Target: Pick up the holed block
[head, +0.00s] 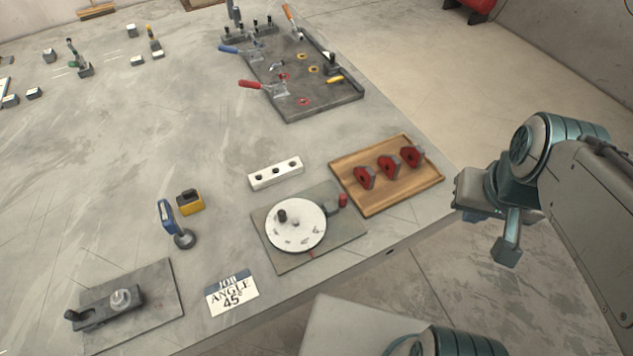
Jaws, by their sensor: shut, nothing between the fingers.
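A white holed block (275,173), a long bar with several dark holes along its top, lies on the grey table behind the round dial plate. Nothing touches it. My gripper (506,252) is off the table's right edge, pointing down over the floor. It is shut and empty, far to the right of the block and apart from it.
A white dial on a grey plate (267,252) is just in front of the block. A wooden tray (374,209) with three red pieces lies to its right. A clamp board (337,108) lies behind.

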